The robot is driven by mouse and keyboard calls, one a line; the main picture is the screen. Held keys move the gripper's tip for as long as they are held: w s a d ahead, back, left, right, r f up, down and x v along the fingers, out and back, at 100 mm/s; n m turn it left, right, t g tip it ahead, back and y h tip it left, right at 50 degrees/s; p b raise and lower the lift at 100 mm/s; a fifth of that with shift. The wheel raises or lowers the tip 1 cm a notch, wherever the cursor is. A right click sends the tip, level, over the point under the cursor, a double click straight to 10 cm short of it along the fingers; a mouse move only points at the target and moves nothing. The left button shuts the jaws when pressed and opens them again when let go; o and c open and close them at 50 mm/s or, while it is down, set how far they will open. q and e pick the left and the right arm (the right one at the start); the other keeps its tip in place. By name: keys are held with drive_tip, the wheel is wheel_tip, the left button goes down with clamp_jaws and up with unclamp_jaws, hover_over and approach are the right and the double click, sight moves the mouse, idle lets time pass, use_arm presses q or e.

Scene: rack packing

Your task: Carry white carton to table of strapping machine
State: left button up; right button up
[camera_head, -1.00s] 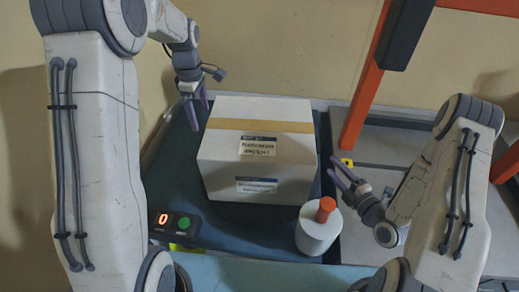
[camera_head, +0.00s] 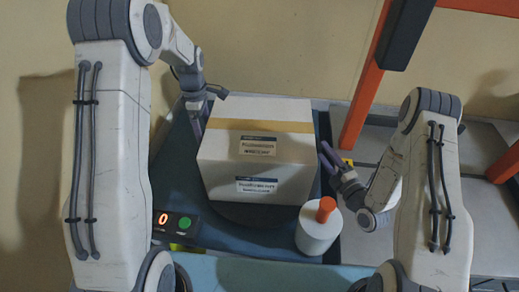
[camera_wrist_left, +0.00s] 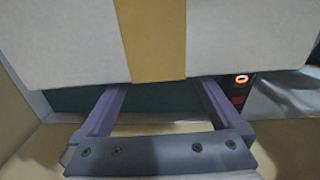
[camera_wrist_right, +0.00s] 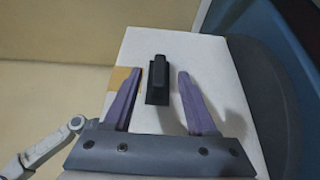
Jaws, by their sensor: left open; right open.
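The white carton (camera_head: 212,178) with a tan tape band and labels stands in the middle of the head view on a dark blue surface. My left gripper (camera_head: 199,122) is open at the carton's left side. In the left wrist view its fingers (camera_wrist_left: 158,100) point at the carton (camera_wrist_left: 230,45) and their tips pass out of sight at its edge. My right gripper (camera_head: 325,157) is open close to the carton's right side. In the right wrist view its fingers (camera_wrist_right: 160,78) stand either side of a black block-like part (camera_wrist_right: 158,82) in front of the carton face; contact is unclear.
A white cylinder (camera_head: 318,236) with an orange top stands just in front of the carton's right corner. A control box (camera_head: 175,227) with a red "0" and green button is front left. A grey table (camera_head: 365,140) with an orange frame (camera_head: 364,95) lies right.

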sight(320, 147)
use_arm(q)
drive_tip(key=shift+f, duration=1.9)
use_arm(e)
drive_tip(key=shift+x, duration=1.9)
use_arm(q)
drive_tip(key=c, duration=0.7)
use_arm(e)
drive_tip(key=c, duration=0.7)
use_arm(q)
drive_tip(key=c, duration=0.5)
use_arm(e)
clamp_jaws()
use_arm(q)
clamp_jaws()
drive_tip(key=shift+r, duration=0.1)
drive_tip(key=shift+w+r, duration=0.15)
drive_tip(key=shift+r, duration=0.05)
use_arm(e)
drive_tip(key=shift+r, duration=0.15)
